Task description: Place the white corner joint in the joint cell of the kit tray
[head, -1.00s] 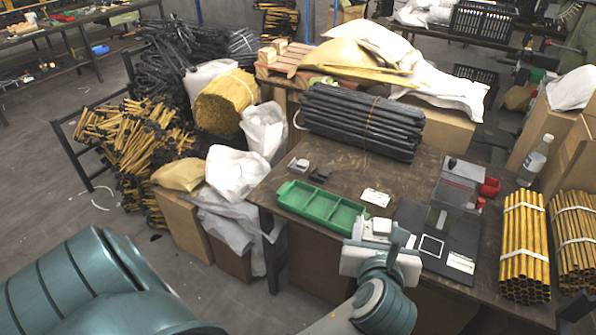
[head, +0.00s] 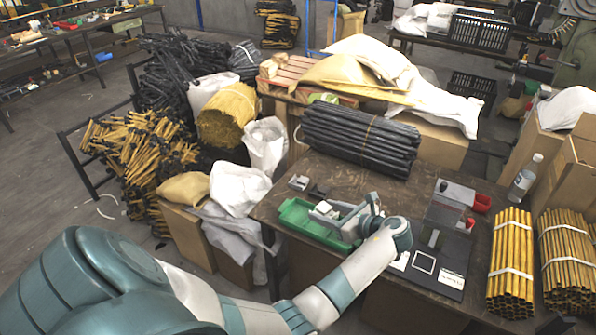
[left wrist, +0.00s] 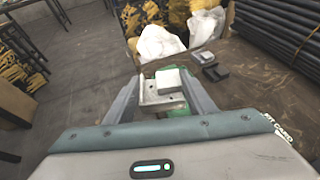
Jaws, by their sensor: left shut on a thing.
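The white corner joint (left wrist: 163,88) is between the two fingers of my left gripper (left wrist: 160,98) in the left wrist view. In the head view it is a small pale shape at the fingertips, mostly hidden by them. My left gripper (head: 331,210) is shut on it and is over the green kit tray (head: 291,222). The tray lies at the table's left front; its left part shows, and my gripper covers much of its right part. I cannot tell the height of the joint above the tray or which cell is below it. My right gripper is not in view.
A small grey block (head: 299,182) lies behind the tray. A dark mat (head: 447,274) with a white frame is right of my gripper. A red cup (head: 482,203) and bundled yellow tubes (head: 511,262) stand further right. A bundle of black tubes (head: 360,140) lies at the back.

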